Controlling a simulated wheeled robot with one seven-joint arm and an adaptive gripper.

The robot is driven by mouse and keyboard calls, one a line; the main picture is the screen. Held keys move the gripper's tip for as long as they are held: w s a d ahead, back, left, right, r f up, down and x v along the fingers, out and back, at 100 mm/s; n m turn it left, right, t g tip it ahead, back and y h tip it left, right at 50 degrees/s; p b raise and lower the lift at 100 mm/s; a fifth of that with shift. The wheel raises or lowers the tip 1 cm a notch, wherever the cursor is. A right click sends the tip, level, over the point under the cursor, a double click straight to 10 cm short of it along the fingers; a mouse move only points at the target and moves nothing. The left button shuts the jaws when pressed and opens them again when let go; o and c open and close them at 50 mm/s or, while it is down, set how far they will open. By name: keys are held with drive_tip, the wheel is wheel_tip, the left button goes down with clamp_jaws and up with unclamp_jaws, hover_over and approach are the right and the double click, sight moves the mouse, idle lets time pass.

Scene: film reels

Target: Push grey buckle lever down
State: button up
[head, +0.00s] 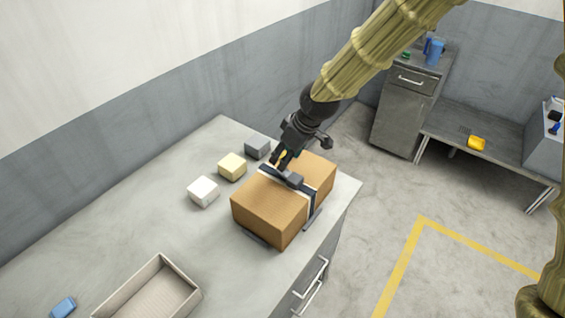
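A brown box (270,213) sits near the right edge of the grey table, with a dark and white strap (309,197) running over its top and down its side. A small grey buckle (292,179) sits on the strap on the box top. Its lever is too small to make out clearly, and I cannot tell its angle. My gripper (282,165) points down at the strap, just up and left of the buckle. I cannot tell whether it touches the buckle or how far its fingers are apart.
A white block (203,191), a pale yellow block (232,166) and a grey block (257,147) stand left of the box. An open tray (178,275) and a blue block (63,307) lie at the front left. The table (130,215) is bare between them.

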sight(284, 172)
drive_tip(key=shift+p+x, duration=0.85)
drive_tip(key=shift+x, duration=2.1)
drive_tip(key=shift+d, duration=0.1)
drive_tip(key=c, duration=1)
drive_tip(key=shift+c, duration=0.2)
drive_tip(key=shift+w+f+g+h+p, duration=0.1)
drive_tip(key=shift+g+h+p, duration=0.4)
drive_tip(key=shift+h+p, duration=0.1)
drive_tip(key=shift+w+a+f+g+h+p, duration=0.15)
drive_tip(key=shift+f+g+h+p, duration=0.1)
drive_tip(key=shift+g+h, duration=0.25)
drive_tip(key=shift+s+a+f+g+h+p, duration=0.1)
drive_tip(key=shift+a+f+g+h+p, duration=0.15)
drive_tip(key=shift+h, duration=0.35)
